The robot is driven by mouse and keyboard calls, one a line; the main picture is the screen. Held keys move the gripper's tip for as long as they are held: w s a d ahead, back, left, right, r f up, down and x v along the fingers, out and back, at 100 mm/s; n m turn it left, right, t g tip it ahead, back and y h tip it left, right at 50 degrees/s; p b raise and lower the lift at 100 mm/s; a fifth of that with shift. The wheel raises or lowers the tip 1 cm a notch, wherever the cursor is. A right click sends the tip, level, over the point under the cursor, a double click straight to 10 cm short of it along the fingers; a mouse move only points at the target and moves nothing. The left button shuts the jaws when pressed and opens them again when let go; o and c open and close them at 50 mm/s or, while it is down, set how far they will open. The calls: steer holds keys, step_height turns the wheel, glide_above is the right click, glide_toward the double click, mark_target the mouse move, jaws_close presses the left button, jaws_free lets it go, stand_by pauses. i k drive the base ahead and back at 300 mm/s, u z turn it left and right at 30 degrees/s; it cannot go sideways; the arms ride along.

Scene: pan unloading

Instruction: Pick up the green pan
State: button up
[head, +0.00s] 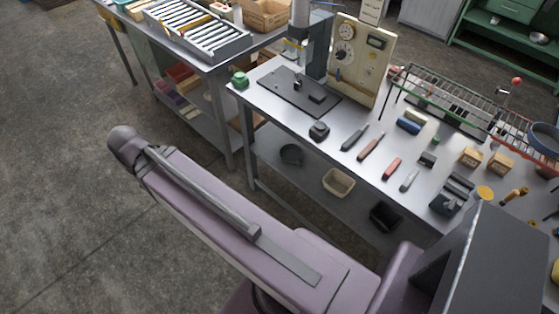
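I cannot clearly make out a green pan. A round, dark blue pan-like vessel (545,137) sits at the right edge, at the end of the wire rack, and the frame cuts it off. A small green object (240,80) stands on the left corner of the metal workbench (270,112); it looks too small for a pan. My gripper is not in view.
A purple arm-like body fills the foreground. The workbench holds a cream gauge panel (360,60), a wire rack (450,95), hand tools (371,146) and small wooden boxes (471,157). Bins (338,182) sit on its lower shelf. Bare floor (60,220) lies left.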

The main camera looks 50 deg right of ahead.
mark_target(291, 154)
steer(key=u, duration=0.15)
steer(key=k, duration=1.15)
steer(key=z, duration=0.65)
steer(key=i, duration=1)
steer(key=u, duration=0.1)
